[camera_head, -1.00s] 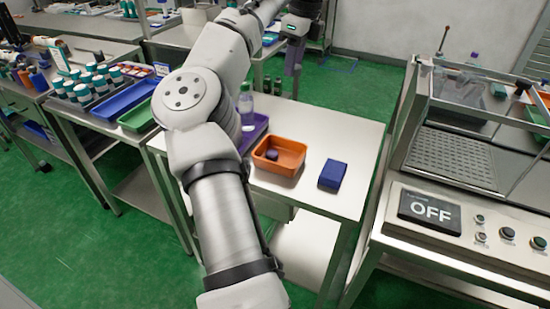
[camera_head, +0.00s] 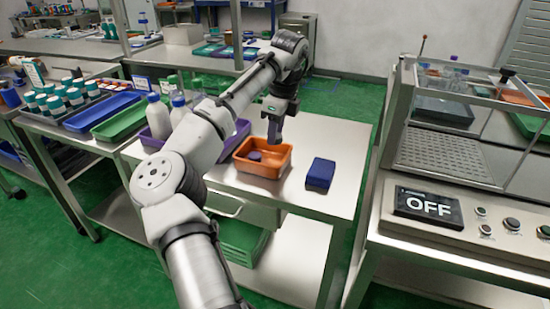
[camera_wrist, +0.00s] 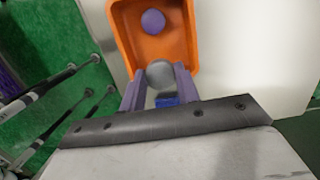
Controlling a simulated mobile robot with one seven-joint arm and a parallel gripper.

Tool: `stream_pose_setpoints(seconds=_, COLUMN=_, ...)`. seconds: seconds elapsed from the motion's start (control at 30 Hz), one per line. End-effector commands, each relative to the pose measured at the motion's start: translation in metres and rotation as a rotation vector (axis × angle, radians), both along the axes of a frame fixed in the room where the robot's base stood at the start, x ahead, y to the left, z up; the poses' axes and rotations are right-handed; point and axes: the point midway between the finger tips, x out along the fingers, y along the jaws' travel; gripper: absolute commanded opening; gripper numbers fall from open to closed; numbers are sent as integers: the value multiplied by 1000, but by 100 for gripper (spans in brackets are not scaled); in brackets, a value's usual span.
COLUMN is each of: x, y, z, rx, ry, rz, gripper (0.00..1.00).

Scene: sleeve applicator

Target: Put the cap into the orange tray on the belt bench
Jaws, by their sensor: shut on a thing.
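The held cap cannot be made out in the head view. A small purple round piece (camera_head: 254,156) lies inside the tray, and it also shows in the wrist view (camera_wrist: 153,21).
A dark blue box (camera_head: 320,173) stands right of the tray. A purple tray (camera_head: 238,133) and white bottles (camera_head: 158,116) are to the left, partly behind my arm. A machine with an OFF display (camera_head: 428,207) stands at right. The bench front is clear.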

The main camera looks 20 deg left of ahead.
Motion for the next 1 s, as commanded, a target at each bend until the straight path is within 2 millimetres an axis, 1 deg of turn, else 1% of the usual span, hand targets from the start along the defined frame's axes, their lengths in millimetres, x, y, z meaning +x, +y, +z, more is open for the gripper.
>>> stream_pose_setpoints(seconds=0.03, x=-1, y=0, z=-10, rx=2, ry=3, rz=-1, gripper=11)
stream_pose_setpoints(seconds=0.1, x=-1, y=0, z=-21, rx=1, ry=2, rz=0, gripper=11)
stream_pose_setpoints(seconds=0.37, x=0, y=0, z=-41, rx=1, ry=1, rz=0, gripper=11)
stream_pose_setpoints(seconds=0.6, x=0, y=0, z=-74, rx=0, ry=1, rz=0, gripper=11)
stream_pose_setpoints(seconds=0.97, x=0, y=0, z=-78, rx=0, ry=1, rz=0, gripper=11)
stream_pose_setpoints(seconds=1.0, x=0, y=0, z=-79, rx=0, ry=0, rz=0, gripper=34)
